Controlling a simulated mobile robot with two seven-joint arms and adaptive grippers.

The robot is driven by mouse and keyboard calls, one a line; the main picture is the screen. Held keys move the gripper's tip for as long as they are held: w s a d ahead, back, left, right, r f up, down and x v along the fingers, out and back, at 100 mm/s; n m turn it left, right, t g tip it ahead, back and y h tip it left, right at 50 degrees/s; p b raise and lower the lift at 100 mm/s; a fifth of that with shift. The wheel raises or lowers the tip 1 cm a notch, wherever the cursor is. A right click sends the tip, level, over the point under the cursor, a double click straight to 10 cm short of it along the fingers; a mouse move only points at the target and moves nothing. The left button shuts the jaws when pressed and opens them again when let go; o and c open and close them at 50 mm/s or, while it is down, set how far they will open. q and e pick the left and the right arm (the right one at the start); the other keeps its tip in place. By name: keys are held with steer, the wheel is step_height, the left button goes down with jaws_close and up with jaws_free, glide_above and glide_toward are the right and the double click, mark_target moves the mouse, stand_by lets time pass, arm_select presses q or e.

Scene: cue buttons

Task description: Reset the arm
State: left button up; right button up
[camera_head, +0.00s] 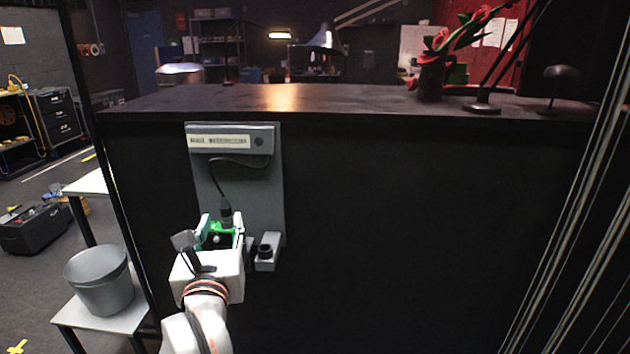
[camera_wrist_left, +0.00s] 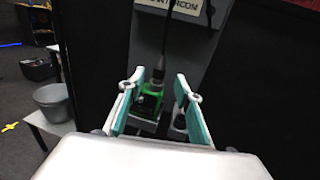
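A grey panel (camera_head: 268,190) is mounted upright on the dark front of the counter. At its top is a grey box (camera_head: 259,141) with a label strip and a dark round spot. A black cable runs from it down to a green block (camera_wrist_left: 150,100) with a dark connector on top. My left gripper (camera_head: 220,229) is in front of the panel's lower part. In the left wrist view its fingers are spread on both sides of the green block, with a gap visible. A small grey holder (camera_head: 266,254) with a black round top is just right of the gripper. My right gripper is not in view.
The dark counter (camera_head: 350,100) holds a red-flowered plant (camera_head: 432,70) and a black lamp base (camera_head: 482,106). A grey bucket (camera_head: 100,280) stands on a white shelf at left. The counter front right of the panel is bare.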

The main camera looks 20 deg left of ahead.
arm_select(q)
steer(key=s+d+f+m+t+h, duration=0.15)
steer(key=d+f+m+h, duration=0.3)
steer(key=m, duration=0.65)
steer(key=s+d+f+m+t+h+p, duration=0.1)
steer(key=s+d+f+m+h, duration=0.15)
steer(key=d+f+m, duration=0.6)
steer(key=s+d+f+m+t+h, duration=0.1)
steer(key=f+m+h, duration=0.25)
steer(key=m, duration=1.05)
steer(key=s+f+m+g, duration=0.4)
steer(key=s+f+m, duration=0.2)
steer(key=f, duration=0.7)
steer(key=s+f+m+g, duration=0.5)
steer(key=s+f, duration=0.3)
steer(key=f, duration=0.6)
steer(key=shift+m+p, duration=0.45)
steer(key=shift+m, duration=0.1)
steer(key=shift+a, duration=0.1)
